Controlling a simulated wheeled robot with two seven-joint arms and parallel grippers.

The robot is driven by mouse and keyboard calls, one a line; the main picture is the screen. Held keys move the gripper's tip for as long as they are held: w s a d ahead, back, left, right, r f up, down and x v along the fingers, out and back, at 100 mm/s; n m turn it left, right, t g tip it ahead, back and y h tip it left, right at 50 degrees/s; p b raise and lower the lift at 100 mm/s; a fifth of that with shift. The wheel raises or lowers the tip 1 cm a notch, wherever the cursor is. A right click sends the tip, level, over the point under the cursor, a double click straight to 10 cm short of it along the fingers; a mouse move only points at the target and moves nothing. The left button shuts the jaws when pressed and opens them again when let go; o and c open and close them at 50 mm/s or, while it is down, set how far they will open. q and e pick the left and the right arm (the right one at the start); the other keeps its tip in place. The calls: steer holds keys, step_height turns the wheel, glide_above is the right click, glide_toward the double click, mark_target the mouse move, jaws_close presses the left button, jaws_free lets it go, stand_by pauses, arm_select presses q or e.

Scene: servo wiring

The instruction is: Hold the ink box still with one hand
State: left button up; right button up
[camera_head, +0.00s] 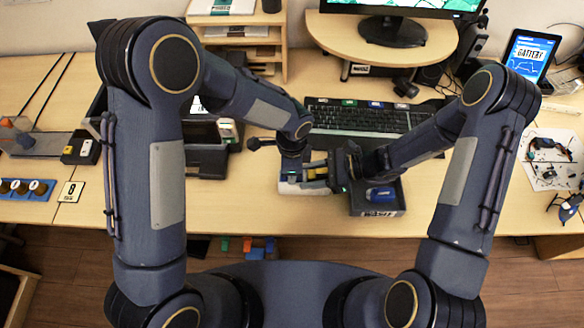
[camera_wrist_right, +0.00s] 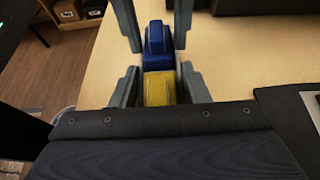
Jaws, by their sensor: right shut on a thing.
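My right gripper (camera_head: 318,172) comes in from the right at the middle of the desk. In the right wrist view, its fingers (camera_wrist_right: 155,40) are closed about a blue and yellow piece (camera_wrist_right: 158,48). My left gripper (camera_head: 291,162) is just left of it, pointing down, small and partly hidden, so its jaws cannot be made out. A low pale box (camera_head: 298,188) lies under the two grippers, mostly covered by them. I cannot tell which thing is the ink box, nor whether the left gripper touches the pale box.
A dark labelled tray (camera_head: 378,212) with a blue item (camera_head: 381,194) stands at the desk's front edge, right of the grippers. A keyboard (camera_head: 360,117) lies behind. A dark box (camera_head: 206,160) stands left. Bare desk (camera_head: 240,205) lies front left.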

arm_select(q)
steer(key=c, duration=0.6)
steer(key=shift+r, duration=0.1)
steer(key=shift+r, duration=1.5)
steer(key=shift+r, duration=1.95)
arm_select(e)
steer(key=o, duration=1)
steer(key=shift+o, duration=0.2)
